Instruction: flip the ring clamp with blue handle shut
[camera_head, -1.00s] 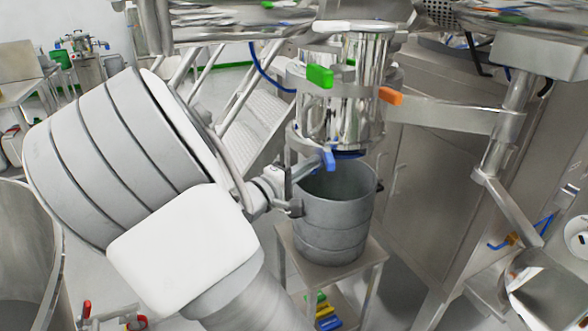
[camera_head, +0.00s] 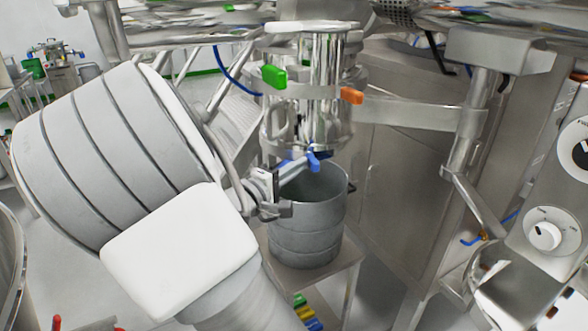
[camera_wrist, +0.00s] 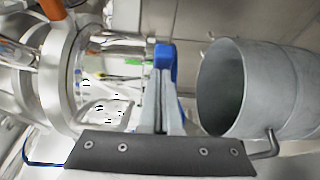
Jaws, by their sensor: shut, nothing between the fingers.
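The ring clamp's blue handle (camera_head: 314,161) is at the lower end of the shiny steel vessel (camera_head: 322,95), just above the grey bucket. In the wrist view the blue handle (camera_wrist: 166,57) stands right beyond my fingertips. My gripper (camera_head: 297,166) reaches in from the left at handle height. In the wrist view my gripper (camera_wrist: 163,76) has its fingers together and holds nothing. The tips are at or very close to the handle; I cannot tell whether they touch. The ring itself is mostly hidden, so I cannot tell if it is closed.
The grey bucket (camera_head: 307,228) stands open on a small steel stand (camera_head: 345,258), close below my gripper. A green handle (camera_head: 275,77) and an orange handle (camera_head: 352,96) stick out higher on the vessel. A steel cabinet (camera_head: 408,175) stands behind on the right.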

